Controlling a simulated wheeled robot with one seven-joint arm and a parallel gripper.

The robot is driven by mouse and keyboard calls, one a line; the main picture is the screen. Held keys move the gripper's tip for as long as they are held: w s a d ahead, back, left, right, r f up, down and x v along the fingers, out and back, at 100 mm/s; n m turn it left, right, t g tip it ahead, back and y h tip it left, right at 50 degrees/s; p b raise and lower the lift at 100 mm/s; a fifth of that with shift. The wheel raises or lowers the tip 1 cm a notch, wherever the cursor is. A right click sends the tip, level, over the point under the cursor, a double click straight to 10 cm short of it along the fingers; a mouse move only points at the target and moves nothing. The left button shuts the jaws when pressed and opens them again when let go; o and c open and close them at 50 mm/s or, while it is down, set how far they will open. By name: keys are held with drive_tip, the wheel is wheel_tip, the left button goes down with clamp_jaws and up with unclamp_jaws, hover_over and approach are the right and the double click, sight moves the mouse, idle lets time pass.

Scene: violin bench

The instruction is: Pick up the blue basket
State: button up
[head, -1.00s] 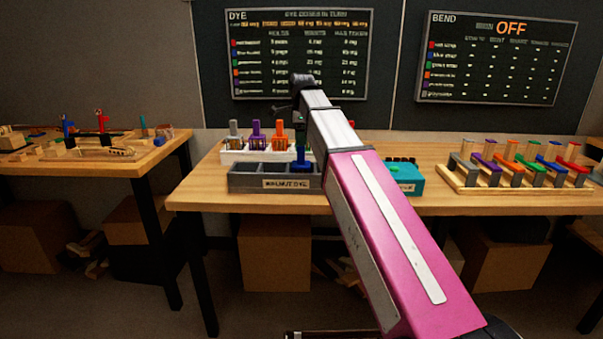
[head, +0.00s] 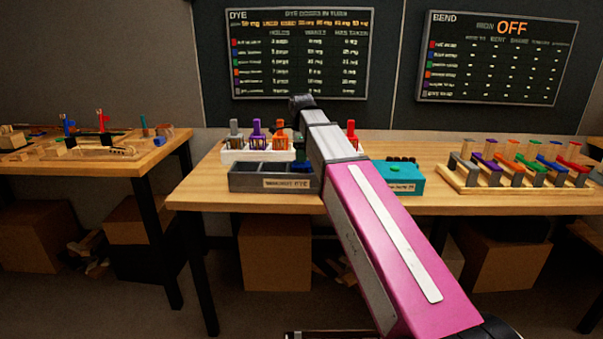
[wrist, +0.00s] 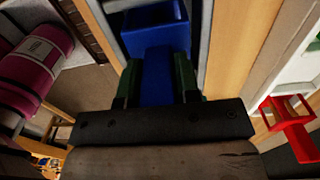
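The blue basket (wrist: 153,30) shows in the wrist view, its open box at the top and its long blue handle running down between my fingers. My gripper (wrist: 158,78) has dark green fingers against both sides of the handle and looks shut on it. In the head view my gripper is mostly hidden behind my pink and grey arm. A little of the blue basket (head: 300,167) shows there at the right end of the dark grey walnut dye tray (head: 262,182). I cannot tell whether the basket is clear of the tray.
A white rack (head: 236,155) behind the tray holds grey, purple and orange baskets. A red basket (head: 351,132) stands right of my arm and also shows in the wrist view (wrist: 290,122). A teal box (head: 402,180) and a wooden rack (head: 520,182) stand further right.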

clamp_jaws()
drive_tip(key=shift+r, duration=0.1)
